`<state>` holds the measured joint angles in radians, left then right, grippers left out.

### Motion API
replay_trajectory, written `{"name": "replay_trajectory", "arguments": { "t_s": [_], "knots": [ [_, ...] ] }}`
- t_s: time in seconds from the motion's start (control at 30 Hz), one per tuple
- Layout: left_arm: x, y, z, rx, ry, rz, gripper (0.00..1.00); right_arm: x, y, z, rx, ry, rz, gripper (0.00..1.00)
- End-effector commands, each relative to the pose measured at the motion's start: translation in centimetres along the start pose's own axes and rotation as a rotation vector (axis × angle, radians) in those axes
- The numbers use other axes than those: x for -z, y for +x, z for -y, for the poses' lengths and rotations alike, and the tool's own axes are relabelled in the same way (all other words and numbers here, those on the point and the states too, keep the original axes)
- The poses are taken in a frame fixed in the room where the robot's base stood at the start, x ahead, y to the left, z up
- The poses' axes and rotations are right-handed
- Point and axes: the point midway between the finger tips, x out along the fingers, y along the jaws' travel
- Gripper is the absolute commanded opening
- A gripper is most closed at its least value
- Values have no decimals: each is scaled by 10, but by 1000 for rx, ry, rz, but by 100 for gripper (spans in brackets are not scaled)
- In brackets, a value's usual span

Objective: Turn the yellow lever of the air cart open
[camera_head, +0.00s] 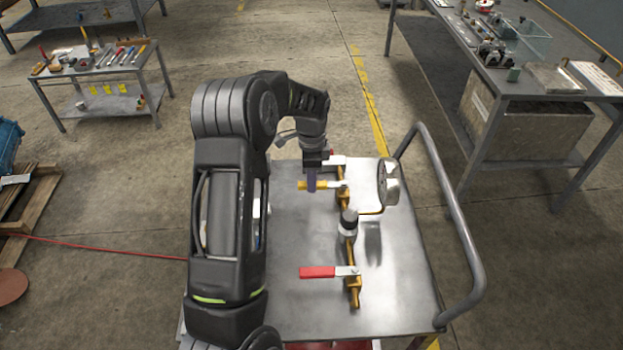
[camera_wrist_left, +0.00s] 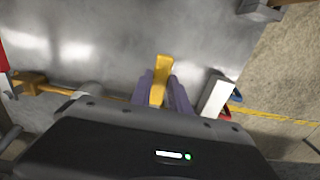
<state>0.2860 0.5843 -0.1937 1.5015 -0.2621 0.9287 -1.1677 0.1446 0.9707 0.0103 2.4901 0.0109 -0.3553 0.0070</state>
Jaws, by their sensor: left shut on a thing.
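The air cart (camera_head: 395,300) has a grey metal top with a brass pipe (camera_head: 352,250) along it. The yellow lever (camera_head: 325,185) lies across the pipe near the far end and points left. My left gripper (camera_head: 311,183) reaches down over it from the left. In the left wrist view the yellow lever (camera_wrist_left: 159,72) sits between the two purple fingers of my left gripper (camera_wrist_left: 160,90), which is shut on it. A red lever (camera_head: 318,272) points left at the pipe's near end. My right gripper is not in view.
A round gauge (camera_head: 389,184) and a dark-topped fitting (camera_head: 348,221) stand up near the pipe. A grey handle rail (camera_head: 462,230) bounds the cart's right side. A workbench (camera_head: 520,85) stands at the right, a tool table (camera_head: 100,68) at the far left. A red hose (camera_head: 110,248) lies on the floor.

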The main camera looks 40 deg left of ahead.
Motion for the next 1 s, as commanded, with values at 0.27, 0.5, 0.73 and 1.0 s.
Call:
{"name": "replay_trajectory", "arguments": {
  "t_s": [0.27,0.5,0.73,1.0],
  "knots": [
    [0,0,0,0,0,0,0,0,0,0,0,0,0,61],
    [0,0,0,0,0,0,0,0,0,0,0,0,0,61],
    [0,0,0,0,0,0,0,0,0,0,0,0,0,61],
    [0,0,0,1,0,0,0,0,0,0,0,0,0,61]
  ]
}}
